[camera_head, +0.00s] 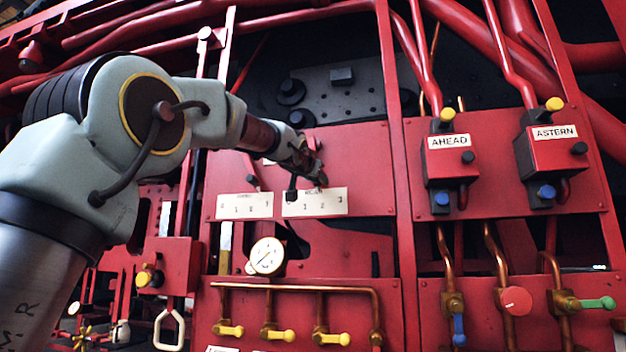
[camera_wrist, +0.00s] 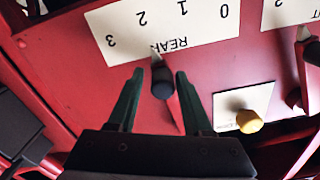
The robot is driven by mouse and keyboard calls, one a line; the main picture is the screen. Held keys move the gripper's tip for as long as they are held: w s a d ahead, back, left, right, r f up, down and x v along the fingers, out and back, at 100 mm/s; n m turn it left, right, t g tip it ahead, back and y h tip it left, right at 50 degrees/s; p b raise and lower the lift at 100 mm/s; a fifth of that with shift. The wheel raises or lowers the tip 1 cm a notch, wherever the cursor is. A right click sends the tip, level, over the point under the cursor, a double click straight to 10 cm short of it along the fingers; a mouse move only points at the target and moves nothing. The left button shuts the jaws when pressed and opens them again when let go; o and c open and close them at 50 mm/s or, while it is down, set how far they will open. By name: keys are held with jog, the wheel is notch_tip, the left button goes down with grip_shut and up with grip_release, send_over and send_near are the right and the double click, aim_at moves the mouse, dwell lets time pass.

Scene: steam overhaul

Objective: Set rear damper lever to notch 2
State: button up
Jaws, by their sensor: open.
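The rear damper's white scale plate (camera_wrist: 205,24), marked REAR and numbered 0 to 3, appears upside down in the wrist view. It also shows in the head view (camera_head: 328,203). The rear damper lever's dark knob (camera_wrist: 163,86) stands out from the red panel, between the two fingers of my gripper (camera_wrist: 160,72). My gripper is open, with a gap visible on both sides of the knob. In the head view my gripper (camera_head: 308,168) is close to the panel just above the plate. The lever's exact notch is hard to tell from this angle.
The neighbouring scale plate (camera_head: 245,206) and its lever knob (camera_head: 254,181) are just left. A pressure gauge (camera_head: 267,256) and yellow-handled valves (camera_head: 281,335) sit below. AHEAD (camera_head: 449,143) and ASTERN (camera_head: 555,134) boxes are to the right. A yellow knob (camera_wrist: 249,121) shows near my gripper.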

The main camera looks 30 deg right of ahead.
jog(key=shift+o, duration=0.8)
jog(key=shift+a, duration=0.1)
jog(key=shift+s+a, duration=0.1)
jog(key=b+v, duration=0.4)
jog(key=v, duration=0.6)
jog(key=shift+s+a+b, duration=0.15)
jog(key=shift+s+b, duration=0.05)
jog(key=shift+b, duration=0.2)
